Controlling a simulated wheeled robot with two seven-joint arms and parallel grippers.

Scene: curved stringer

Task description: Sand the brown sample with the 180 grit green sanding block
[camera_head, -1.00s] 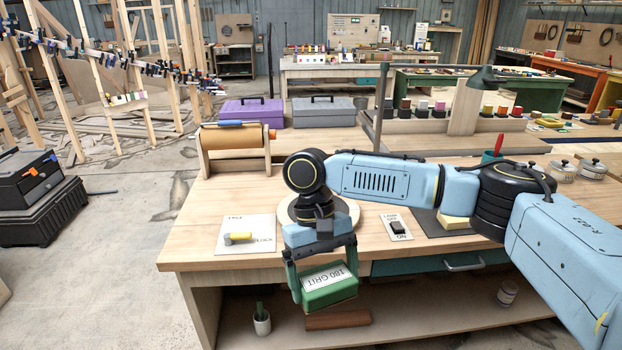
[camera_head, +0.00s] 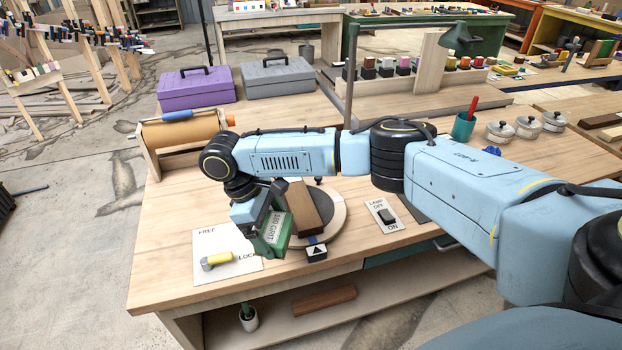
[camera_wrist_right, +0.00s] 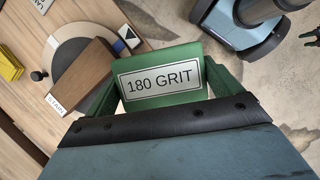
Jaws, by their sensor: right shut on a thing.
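The green sanding block (camera_head: 277,238), labelled "180 GRIT", is gripped by my right gripper (camera_head: 266,226). Its label (camera_wrist_right: 160,80) faces the right wrist camera. The brown sample (camera_head: 303,208) is a wooden block lying on a round turntable (camera_head: 333,228) near the table's front. In the right wrist view the brown sample (camera_wrist_right: 82,77) lies just left of the green block; whether they touch I cannot tell. My arm hides part of the turntable in the head view. My left gripper is not in view.
A FREE/LOCK plate with a yellow lever (camera_head: 216,260) lies left of the gripper. A lamp switch (camera_head: 386,215) is to the right, and an arrow marker (camera_head: 316,253) is at the turntable's front. Another brown block (camera_head: 323,300) lies on the lower shelf. A paper roll (camera_head: 182,130) stands behind.

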